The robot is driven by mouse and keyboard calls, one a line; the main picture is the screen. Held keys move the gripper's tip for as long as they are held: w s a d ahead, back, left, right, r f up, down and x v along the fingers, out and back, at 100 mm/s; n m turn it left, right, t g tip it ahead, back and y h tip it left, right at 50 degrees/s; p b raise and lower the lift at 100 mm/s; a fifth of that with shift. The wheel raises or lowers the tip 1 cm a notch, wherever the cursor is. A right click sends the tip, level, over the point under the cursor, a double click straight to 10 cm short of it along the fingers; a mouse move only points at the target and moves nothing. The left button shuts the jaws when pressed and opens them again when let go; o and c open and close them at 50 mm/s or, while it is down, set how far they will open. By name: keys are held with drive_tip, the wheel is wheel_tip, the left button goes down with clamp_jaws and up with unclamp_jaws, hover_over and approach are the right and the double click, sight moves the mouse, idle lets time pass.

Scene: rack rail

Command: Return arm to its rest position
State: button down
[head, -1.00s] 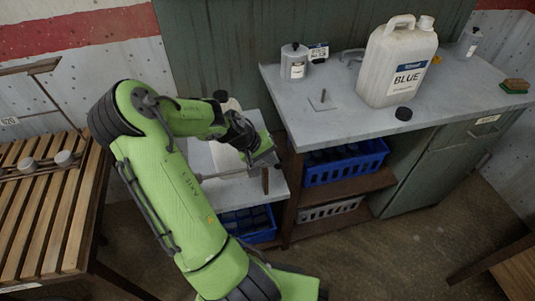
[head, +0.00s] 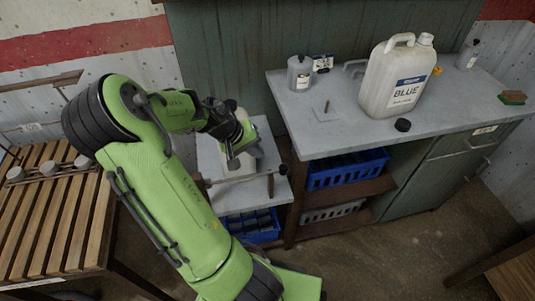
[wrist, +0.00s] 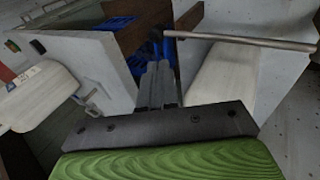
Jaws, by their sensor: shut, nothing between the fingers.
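My arm is green and bent at the elbow, reaching over the low grey bench (head: 262,130). My gripper (head: 232,162) hangs above that bench, partly hidden by the wrist. In the wrist view my gripper's dark fingers (wrist: 158,85) are together with nothing between them.
The higher counter (head: 450,105) at right bears a white BLUE jug (head: 396,80), a black cap (head: 403,125), a grey canister (head: 300,74) and a brush (head: 513,97). Blue crates (head: 345,169) sit below. A slatted wooden table (head: 50,215) is at left, near my elbow.

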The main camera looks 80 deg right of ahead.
drive_tip(key=shift+v, duration=1.05)
drive_tip(key=shift+a, duration=0.15)
drive_tip(key=w+a+r+n+t+y+p, duration=0.1)
drive_tip(key=w+a+r+n+t, duration=0.1)
drive_tip(key=w+a+r, duration=0.35)
drive_tip(key=w+a+r+n+t+y+p, duration=0.1)
drive_tip(key=w+a+r+n+t+p, duration=0.15)
drive_tip(key=a, duration=0.55)
drive_tip(key=w+a+r+n+t+y+p, duration=0.1)
drive_tip(key=w+a+r+t, duration=0.3)
drive_tip(key=a, duration=0.3)
drive_tip(key=s+a+r+n, duration=0.2)
drive_tip(key=a+r, duration=0.1)
drive_tip(key=a, duration=0.2)
drive_tip(key=s+a+r+n+t+p, duration=0.1)
drive_tip(key=a+r+n, duration=0.1)
drive_tip(key=a, duration=0.3)
drive_tip(key=s+a+r+n+t+y+p, duration=0.1)
drive_tip(key=s+a+r+n, duration=0.1)
drive_tip(key=a+r, duration=0.2)
drive_tip(key=shift+s+a+n, duration=0.35)
drive_tip(key=shift+a, duration=0.55)
